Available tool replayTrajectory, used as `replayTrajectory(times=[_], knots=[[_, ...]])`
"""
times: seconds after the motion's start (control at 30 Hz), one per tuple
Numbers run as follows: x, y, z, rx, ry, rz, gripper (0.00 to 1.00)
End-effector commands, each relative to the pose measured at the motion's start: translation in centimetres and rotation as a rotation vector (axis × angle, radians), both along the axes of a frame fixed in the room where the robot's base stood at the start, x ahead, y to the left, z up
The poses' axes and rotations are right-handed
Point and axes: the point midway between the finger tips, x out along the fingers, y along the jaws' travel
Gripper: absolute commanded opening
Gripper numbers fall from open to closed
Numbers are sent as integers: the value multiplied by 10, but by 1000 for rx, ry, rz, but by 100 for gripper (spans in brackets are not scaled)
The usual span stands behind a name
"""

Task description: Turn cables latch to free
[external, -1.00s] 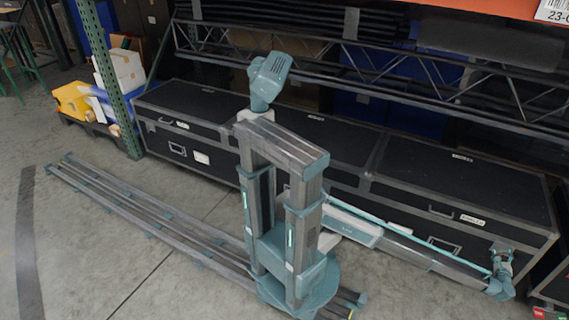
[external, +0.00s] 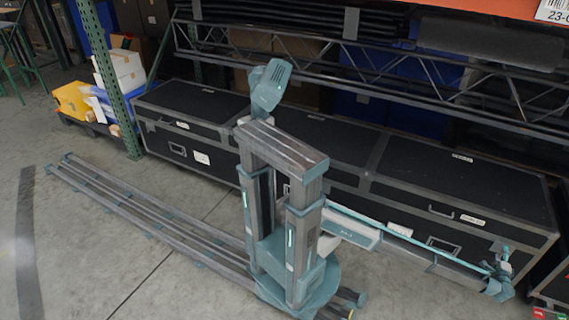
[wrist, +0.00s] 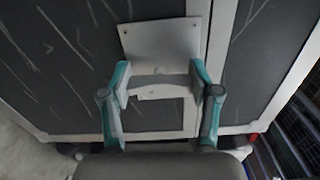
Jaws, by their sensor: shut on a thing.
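The black case with metal edging (external: 430,178) stands at the right of the row in the external view, with white labels too small to read. My gripper (wrist: 160,76) is at this case's right front end, low down, in the external view (external: 498,274). In the wrist view, its two teal-tipped fingers are shut on a pale grey latch (wrist: 160,85) on the case's dark face, one finger at each side. A blank white plate (wrist: 160,40) is fixed just above the latch. The latch is hardly visible in the external view, where my gripper covers that spot.
More black cases (external: 190,115) stand in a row to the left. A metal truss (external: 380,65) runs above and behind them. A green rack post (external: 115,85) stands at the left. The grey floor (external: 100,260) in front is clear beside my rail.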

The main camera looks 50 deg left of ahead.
Motion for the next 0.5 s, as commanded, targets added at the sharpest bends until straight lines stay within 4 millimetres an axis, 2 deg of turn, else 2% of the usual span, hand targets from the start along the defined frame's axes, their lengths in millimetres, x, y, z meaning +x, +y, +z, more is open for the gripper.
replayTrajectory(times=[0.5], knots=[[0,-1,0,-76,-24,-1,27]])
